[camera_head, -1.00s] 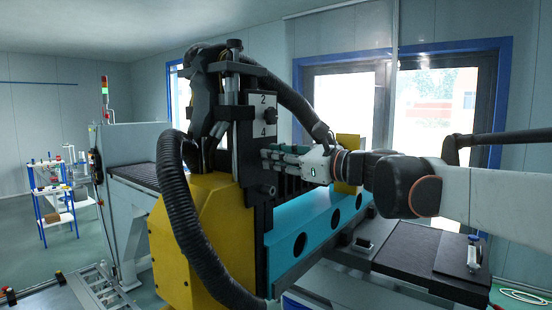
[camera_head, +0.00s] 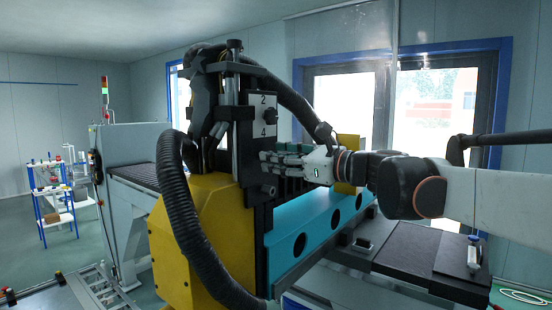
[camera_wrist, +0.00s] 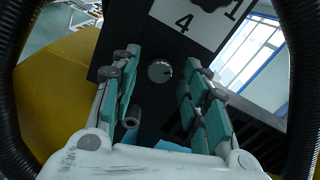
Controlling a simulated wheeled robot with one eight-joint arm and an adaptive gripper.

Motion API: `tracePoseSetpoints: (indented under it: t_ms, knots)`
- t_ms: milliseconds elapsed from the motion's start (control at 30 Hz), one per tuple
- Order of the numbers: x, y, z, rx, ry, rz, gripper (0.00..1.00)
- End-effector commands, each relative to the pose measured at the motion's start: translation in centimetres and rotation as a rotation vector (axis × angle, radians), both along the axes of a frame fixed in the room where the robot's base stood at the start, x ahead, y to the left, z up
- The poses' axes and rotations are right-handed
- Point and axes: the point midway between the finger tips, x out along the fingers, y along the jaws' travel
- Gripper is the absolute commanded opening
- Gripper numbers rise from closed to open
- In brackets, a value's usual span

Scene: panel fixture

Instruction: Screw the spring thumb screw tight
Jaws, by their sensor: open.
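A round grey metal screw head (camera_wrist: 159,71), which looks like the spring thumb screw, is set in the black vertical plate (camera_wrist: 185,50) in the wrist view. My gripper (camera_wrist: 158,84) is open, with its teal-padded fingers on either side of the head and a gap at both sides. In the head view my gripper (camera_head: 266,160) reaches in from the right against the black plate (camera_head: 262,215), below the numbered label (camera_head: 262,101). The fingers hide the screw there.
A black knob (camera_head: 270,117) sits beside the label above. A short hollow cylinder (camera_head: 269,191) sticks out below my fingers, and shows at lower left in the wrist view (camera_wrist: 131,117). A thick black hose (camera_head: 185,220) loops at left. A teal beam (camera_head: 315,222) runs below my gripper.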

Motion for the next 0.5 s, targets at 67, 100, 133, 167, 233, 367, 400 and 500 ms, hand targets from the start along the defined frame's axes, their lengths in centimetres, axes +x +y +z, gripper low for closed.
tracePoseSetpoints:
  t_ms: [67,100,133,167,233,367,400,500]
  knots:
    - [-0.7,-0.9,0.0,0.0,0.0,-0.002,0.42]
    - [-1.1,-1.5,0.0,0.0,0.0,-0.004,0.42]
    - [-1.4,-1.9,0.0,0.0,0.0,-0.004,0.42]
    - [-1.7,-2.3,0.0,0.0,0.0,-0.003,0.42]
    - [-2.4,-3.2,0.0,0.0,0.0,-0.004,0.42]
    - [-3.4,-4.5,0.0,0.0,0.0,-0.003,0.42]
    - [-3.7,-4.8,0.0,0.0,0.0,-0.002,0.42]
    - [-4.0,-5.3,0.0,0.0,0.0,-0.002,0.42]
